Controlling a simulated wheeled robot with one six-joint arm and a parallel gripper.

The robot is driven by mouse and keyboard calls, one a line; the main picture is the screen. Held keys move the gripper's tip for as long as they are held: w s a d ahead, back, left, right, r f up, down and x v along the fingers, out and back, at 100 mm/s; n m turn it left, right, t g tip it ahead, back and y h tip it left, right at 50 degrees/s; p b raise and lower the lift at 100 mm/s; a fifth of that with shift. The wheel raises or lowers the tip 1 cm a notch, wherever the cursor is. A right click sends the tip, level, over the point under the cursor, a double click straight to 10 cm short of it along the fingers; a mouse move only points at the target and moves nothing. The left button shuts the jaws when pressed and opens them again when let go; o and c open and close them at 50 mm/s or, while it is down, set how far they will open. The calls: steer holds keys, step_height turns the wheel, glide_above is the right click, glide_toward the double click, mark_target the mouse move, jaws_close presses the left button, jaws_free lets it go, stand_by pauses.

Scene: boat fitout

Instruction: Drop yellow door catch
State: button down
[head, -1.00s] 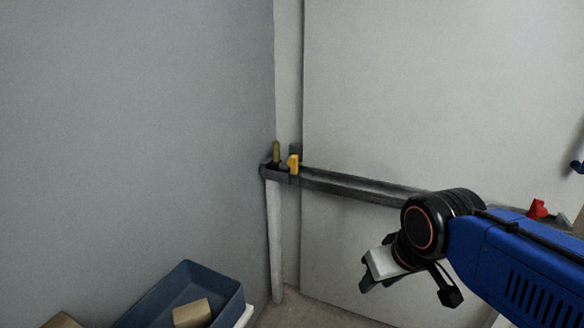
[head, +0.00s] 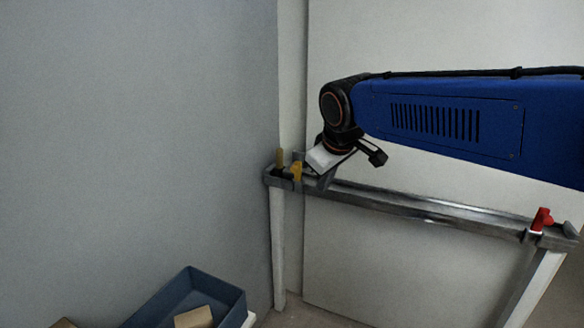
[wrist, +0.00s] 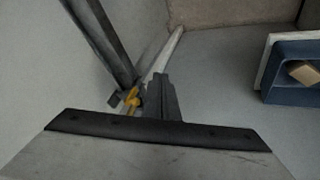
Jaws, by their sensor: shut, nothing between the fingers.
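The yellow door catch (head: 296,170) stands upright at the left end of a dark metal bar (head: 420,207) across a pale door panel (head: 430,40). It also shows in the wrist view (wrist: 132,98), just left of my fingers. My gripper (head: 325,182) is right beside the catch, on its right in the head view, pointing down at the bar. My fingers are shut and empty; in the wrist view they show as one dark shape (wrist: 161,98) partly covering the bar end. I cannot tell whether they touch the catch.
A tan peg (head: 280,158) stands close left of the yellow catch, near the grey wall (head: 130,130). A red catch (head: 541,219) is at the bar's right end. A blue bin (head: 188,285) with a tan block (head: 194,318) is low on the left.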

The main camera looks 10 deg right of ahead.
steer(key=w+a+r+n, duration=0.2)
steer(key=w+a+r, duration=0.2)
steer(key=w, duration=0.6)
steer(key=shift+a+r+n+t, duration=0.3)
steer(key=shift+a+n+t, duration=0.1)
steer(key=shift+a, duration=0.8)
steer(key=w+d+f, duration=0.3)
steer(key=w+f, duration=0.5)
steer(key=shift+w+f, duration=0.35)
